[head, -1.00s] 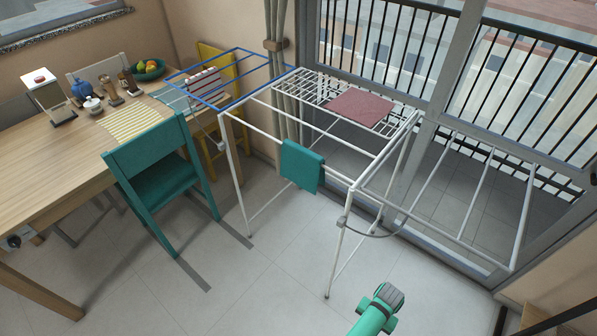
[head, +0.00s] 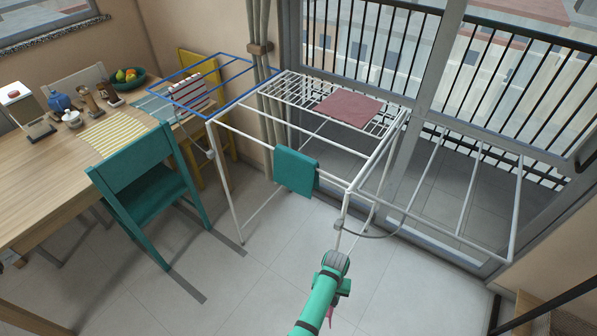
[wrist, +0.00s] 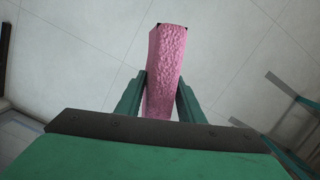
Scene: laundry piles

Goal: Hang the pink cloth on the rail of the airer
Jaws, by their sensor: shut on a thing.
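The pink cloth (wrist: 166,70) is pinched between the two fingers of my gripper (wrist: 160,97) in the wrist view, a narrow textured strip above the floor. In the head view only a small pink sliver (head: 331,314) shows below my arm; the rest is hidden. My gripper (head: 336,262) is just in front of the airer, near its front right leg. The airer (head: 235,132) has a white frame with a blue wing at left and a white wing at right. No contact between the pink cloth and a rail shows.
A teal cloth (head: 296,172) hangs on the airer's front rail. A dull red cloth (head: 349,108) lies flat on its top rack. A striped cloth (head: 193,90) is on the blue wing. A teal chair (head: 137,170) and wooden table (head: 40,185) stand left. The right wing's rails look bare.

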